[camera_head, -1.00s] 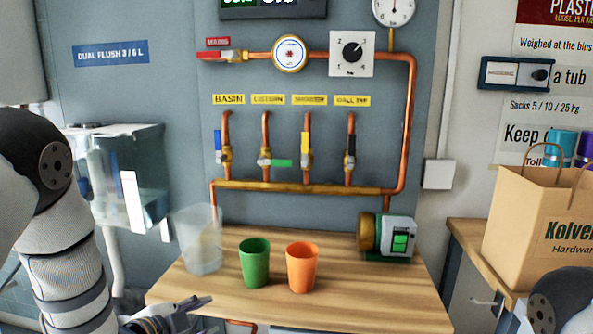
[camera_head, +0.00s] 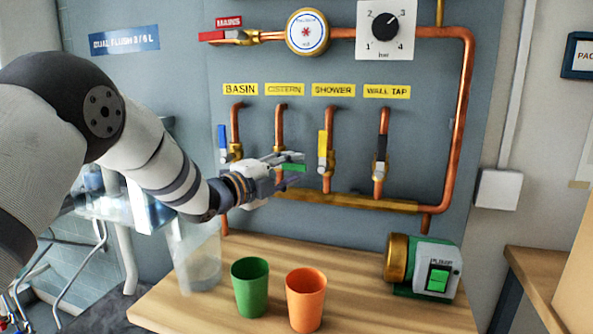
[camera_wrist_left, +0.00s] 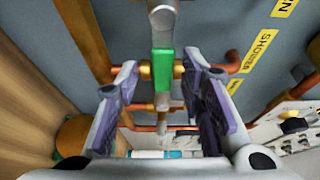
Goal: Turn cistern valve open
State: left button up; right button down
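The cistern valve is under the yellow CISTERN label (camera_head: 283,89). Its green handle (camera_head: 294,168) points sideways to the right and is partly hidden by my gripper. My left gripper (camera_head: 291,173) reaches in from the left at the handle. In the left wrist view the green handle (camera_wrist_left: 162,64) lies between the two fingertips of the gripper (camera_wrist_left: 163,88). The fingers are apart, with a visible gap on each side of the handle. My right gripper is not in view.
Beside it are the blue basin handle (camera_head: 222,140), yellow shower handle (camera_head: 323,149) and black wall tap handle (camera_head: 381,148). Below, the wooden bench (camera_head: 365,312) holds a clear container (camera_head: 201,268), green cup (camera_head: 250,287), orange cup (camera_head: 305,300) and pump (camera_head: 424,267).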

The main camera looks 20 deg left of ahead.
pick_arm(q)
jog(key=shift+x, duration=0.8)
jog(key=shift+r, duration=0.1)
grip_shut()
jog(key=shift+w, duration=0.1)
